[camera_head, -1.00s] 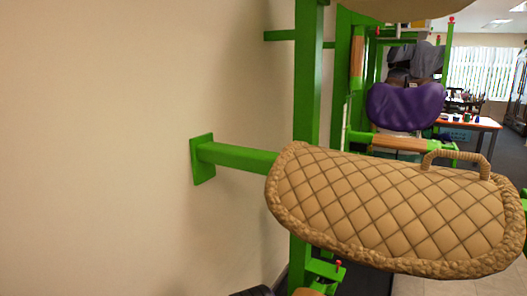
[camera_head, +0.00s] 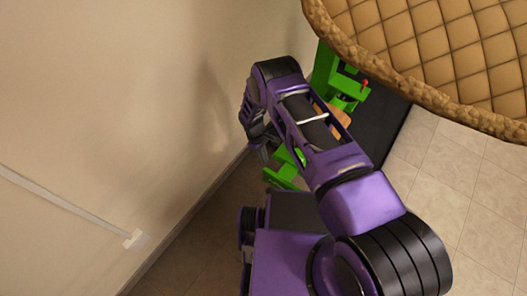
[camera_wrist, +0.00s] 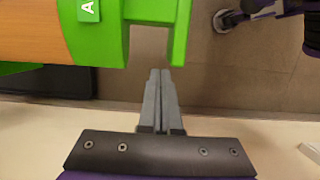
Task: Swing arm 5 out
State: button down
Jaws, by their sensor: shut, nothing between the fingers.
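In the wrist view my gripper (camera_wrist: 160,74) is shut with nothing between its fingers. Its fingertips are at the open side of a green bracket (camera_wrist: 180,35), close to its right prong; I cannot tell whether they touch. The bracket joins a green collar on a wooden bar (camera_wrist: 30,35). A green tag (camera_wrist: 88,10) on the collar shows a sideways "A". No number 5 is visible, so I cannot tell which arm this is. In the head view my arm hides most of the green and wooden parts (camera_head: 285,165); my fingertips are not clear there.
A tan quilted saddle pad (camera_head: 440,50) fills the upper right of the head view, above and right of my arm. A beige wall (camera_head: 110,110) stands close on the left. Tiled floor (camera_head: 450,190) is open at the right. A black mat (camera_head: 390,125) lies beneath the pad.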

jog(key=s+d+f, duration=0.2)
jog(key=d+f, duration=0.1)
jog(key=d, duration=0.1)
jog(key=shift+s+d+f+p, duration=0.15)
jog(key=shift+s+f+p, duration=0.05)
jog(key=shift+f+p, duration=0.2)
